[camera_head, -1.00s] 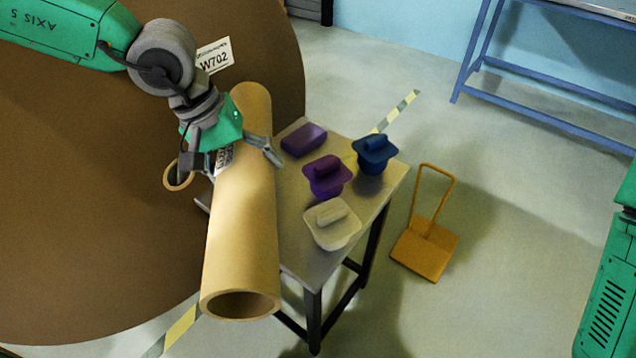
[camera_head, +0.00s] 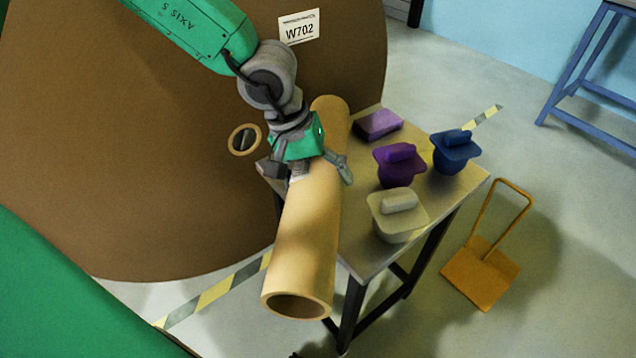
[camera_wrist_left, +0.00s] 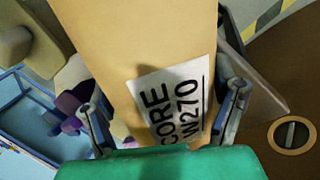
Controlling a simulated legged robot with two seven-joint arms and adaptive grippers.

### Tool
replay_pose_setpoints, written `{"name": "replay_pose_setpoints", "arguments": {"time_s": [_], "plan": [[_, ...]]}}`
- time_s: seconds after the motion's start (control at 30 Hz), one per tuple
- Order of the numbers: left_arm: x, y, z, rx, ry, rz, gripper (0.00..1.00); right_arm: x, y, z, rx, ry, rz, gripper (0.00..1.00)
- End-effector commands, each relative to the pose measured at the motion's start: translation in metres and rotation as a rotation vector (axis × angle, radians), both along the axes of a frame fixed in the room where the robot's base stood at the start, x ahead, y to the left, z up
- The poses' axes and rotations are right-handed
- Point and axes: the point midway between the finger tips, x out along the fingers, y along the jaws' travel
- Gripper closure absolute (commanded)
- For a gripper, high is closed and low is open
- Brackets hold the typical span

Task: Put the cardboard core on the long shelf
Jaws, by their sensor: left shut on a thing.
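The cardboard core (camera_head: 306,240) is a long tan tube, tilted, with its open end toward the camera in the head view. My left gripper (camera_head: 318,172) is shut on it near its upper half, one finger on each side. In the left wrist view the core (camera_wrist_left: 135,45) fills the middle between the fingers of the left gripper (camera_wrist_left: 165,115), with a white label reading CORE W270. The core appears in front of the small table; I cannot tell whether it touches it. My right gripper is not in view. No shelf is clearly identifiable; a blue frame (camera_head: 590,85) stands at the upper right.
A small table (camera_head: 375,255) holds a purple block (camera_head: 378,124) and purple (camera_head: 399,165), blue (camera_head: 455,152) and cream (camera_head: 397,215) lidded tubs. A huge brown roll (camera_head: 150,120) stands behind.

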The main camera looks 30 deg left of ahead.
Motion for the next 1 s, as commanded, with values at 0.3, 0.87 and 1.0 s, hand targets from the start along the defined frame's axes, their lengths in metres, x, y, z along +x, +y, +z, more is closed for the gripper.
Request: {"name": "replay_pose_setpoints", "arguments": {"time_s": [0.3, 0.87, 1.0], "plan": [[0.000, 0.000, 0.000, 0.000, 0.002, 0.001, 0.02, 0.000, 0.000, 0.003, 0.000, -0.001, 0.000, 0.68], [-0.004, 0.009, 0.039, -0.004, -0.001, 0.001, 0.00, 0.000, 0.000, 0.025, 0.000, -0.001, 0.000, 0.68], [-0.007, 0.018, 0.069, -0.004, -0.003, 0.001, 0.00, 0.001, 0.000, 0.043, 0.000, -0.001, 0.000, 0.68]]}}
